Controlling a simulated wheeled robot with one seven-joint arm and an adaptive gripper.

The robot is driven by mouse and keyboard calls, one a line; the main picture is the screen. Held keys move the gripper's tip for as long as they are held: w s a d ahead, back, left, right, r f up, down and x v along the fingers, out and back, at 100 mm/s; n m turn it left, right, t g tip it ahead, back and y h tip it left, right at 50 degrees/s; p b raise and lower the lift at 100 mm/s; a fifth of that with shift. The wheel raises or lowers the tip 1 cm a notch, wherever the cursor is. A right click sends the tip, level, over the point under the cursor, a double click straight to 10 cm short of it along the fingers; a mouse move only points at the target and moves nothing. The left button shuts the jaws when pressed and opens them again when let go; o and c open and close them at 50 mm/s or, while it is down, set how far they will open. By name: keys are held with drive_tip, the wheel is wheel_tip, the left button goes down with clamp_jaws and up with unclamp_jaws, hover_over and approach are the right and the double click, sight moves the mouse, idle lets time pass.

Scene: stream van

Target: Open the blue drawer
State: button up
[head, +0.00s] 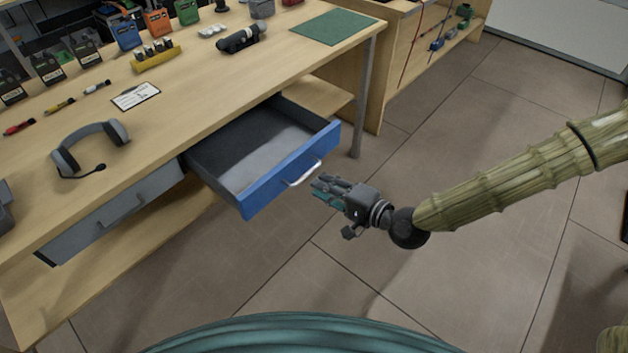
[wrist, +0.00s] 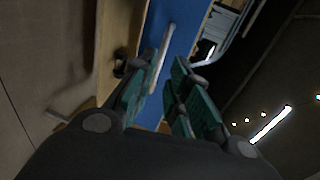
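The blue drawer (head: 290,172) is pulled well out of the wooden desk, and its grey inside shows empty. Its pale bar handle (head: 304,174) is on the blue front.
A closed grey drawer (head: 120,208) is left of the blue one. The desk top (head: 195,110) holds a headset (head: 92,147), a card (head: 135,96) and several small devices. A desk leg (head: 368,95) stands behind the drawer. The tiled floor (head: 480,250) is clear.

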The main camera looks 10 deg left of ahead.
drive_tip(key=v, duration=0.4)
drive_tip(key=shift+s+d+r, duration=0.1)
drive_tip(key=shift+s+d, duration=0.1)
drive_tip(key=shift+d, duration=0.1)
idle(0.4)
drive_tip(key=s+d+f+n+g+h+p, duration=0.1)
drive_tip(key=s+d+f+g+h+p, duration=0.15)
drive_tip(key=s+f, duration=0.45)
drive_tip(key=s+d+f+n+g+h+p, duration=0.1)
drive_tip(key=s+d+f+g+h+p, duration=0.1)
drive_tip(key=s+d+f+h, duration=0.35)
drive_tip(key=s+d+f+n+g+h+p, duration=0.1)
drive_tip(key=s+d+f+n+h+p, duration=0.1)
drive_tip(key=s+d, duration=0.4)
drive_tip(key=s+d+f+n+g+h+p, duration=0.1)
drive_tip(key=s+d+f+g+h+p, duration=0.1)
drive_tip(key=s+d, duration=0.5)
drive_tip(key=d+f+h, duration=0.1)
drive_tip(key=d+f, duration=0.1)
drive_tip(key=d, duration=0.2)
drive_tip(key=shift+f+n+p, duration=0.25)
drive_tip(key=shift+n+p, duration=0.05)
drive_tip(key=shift+n, duration=0.1)
